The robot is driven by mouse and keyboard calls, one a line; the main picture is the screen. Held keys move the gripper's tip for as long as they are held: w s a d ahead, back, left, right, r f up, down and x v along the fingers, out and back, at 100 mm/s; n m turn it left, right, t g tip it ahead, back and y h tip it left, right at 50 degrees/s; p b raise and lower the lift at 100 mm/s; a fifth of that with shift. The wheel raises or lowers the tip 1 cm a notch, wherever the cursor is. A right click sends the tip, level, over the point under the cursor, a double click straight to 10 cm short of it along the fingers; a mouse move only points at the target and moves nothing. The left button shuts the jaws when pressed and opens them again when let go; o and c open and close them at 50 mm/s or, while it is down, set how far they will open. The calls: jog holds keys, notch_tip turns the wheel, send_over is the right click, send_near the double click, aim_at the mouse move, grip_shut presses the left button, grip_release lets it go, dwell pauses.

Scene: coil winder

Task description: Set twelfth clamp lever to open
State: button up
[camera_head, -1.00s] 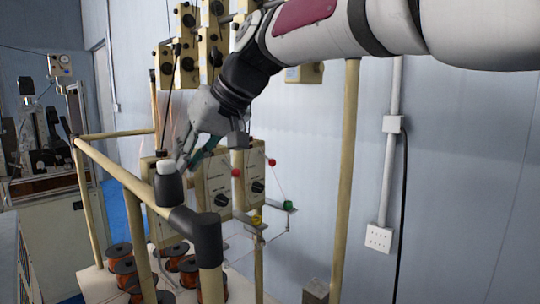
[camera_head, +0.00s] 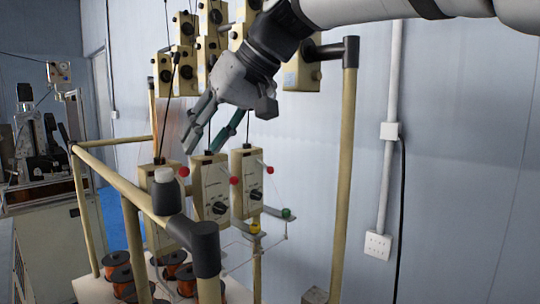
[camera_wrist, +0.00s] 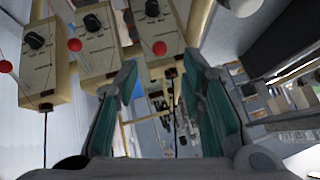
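My gripper (camera_head: 200,150) is open and empty, pointing down just above the lower row of cream tensioner boxes. In the wrist view its teal-padded fingers (camera_wrist: 160,85) are apart with nothing between them. The front boxes include a middle one (camera_head: 209,188) and a right one (camera_head: 245,178), each with a black knob and a thin lever. Red balls tip the levers: left (camera_head: 184,172), middle (camera_head: 234,181) and right (camera_head: 270,169). Red balls also show in the wrist view (camera_wrist: 159,48). I cannot tell which lever is the twelfth; no number is readable.
A cream tube frame with a black corner joint (camera_head: 205,246) stands in front of the boxes. Wires rise from them to upper boxes (camera_head: 185,58). Copper spools (camera_head: 118,273) sit below.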

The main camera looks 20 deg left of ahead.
jog(key=shift+v, duration=2.2)
